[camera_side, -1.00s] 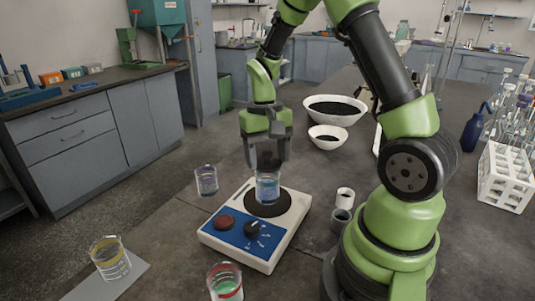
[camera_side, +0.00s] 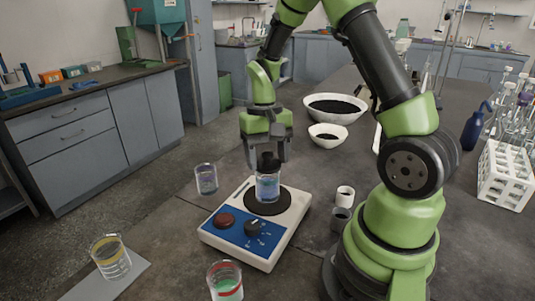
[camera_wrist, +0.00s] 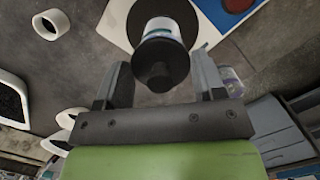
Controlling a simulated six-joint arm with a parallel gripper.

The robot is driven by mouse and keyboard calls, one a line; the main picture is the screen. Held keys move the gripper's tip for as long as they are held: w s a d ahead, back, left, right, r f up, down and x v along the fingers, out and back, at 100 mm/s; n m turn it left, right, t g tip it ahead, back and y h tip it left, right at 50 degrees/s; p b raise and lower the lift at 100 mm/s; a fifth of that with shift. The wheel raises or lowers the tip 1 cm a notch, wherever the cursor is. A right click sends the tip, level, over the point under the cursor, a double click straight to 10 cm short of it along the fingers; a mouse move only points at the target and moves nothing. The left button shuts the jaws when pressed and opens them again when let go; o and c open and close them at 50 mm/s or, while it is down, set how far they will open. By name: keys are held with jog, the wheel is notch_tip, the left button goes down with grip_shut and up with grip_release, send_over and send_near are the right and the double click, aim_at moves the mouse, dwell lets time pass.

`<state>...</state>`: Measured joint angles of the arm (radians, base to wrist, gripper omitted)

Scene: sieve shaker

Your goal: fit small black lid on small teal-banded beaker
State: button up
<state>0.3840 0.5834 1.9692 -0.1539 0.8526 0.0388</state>
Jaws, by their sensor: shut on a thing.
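A small clear beaker with a blue-teal band (camera_side: 267,188) stands upright on the dark round plate of the shaker (camera_side: 292,217). My gripper (camera_side: 268,158) is above it, pointing down, shut on the small black lid (camera_side: 267,165). The lid is at or just above the beaker's rim; I cannot tell whether they touch. In the wrist view the black lid (camera_wrist: 157,76) is between the fingers and overlaps the near part of the beaker (camera_wrist: 162,27).
Another blue-marked beaker (camera_side: 206,179) stands left of the shaker. A yellow-banded beaker (camera_side: 110,257) and a red-banded beaker (camera_side: 225,281) stand in front. Small white (camera_side: 345,196) and grey (camera_side: 341,219) cups are close at right. Bowls (camera_side: 336,109) stand behind.

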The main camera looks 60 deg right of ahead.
jog(key=shift+f, duration=0.6)
dwell(2.4)
jog(key=o, duration=1)
jog(key=shift+c, duration=0.2)
jog(key=shift+r, duration=3)
jog(key=shift+a+r, duration=0.15)
jog(key=shift+r, duration=0.15)
jog(key=s+a+r+n+t, duration=0.4)
jog(key=s+a+r+t, duration=0.4)
jog(key=s+a+r, duration=0.3)
jog(key=shift+a+r+t+y, duration=0.3)
jog(key=shift+a+r+y, duration=0.15)
jog(key=shift+r, duration=0.25)
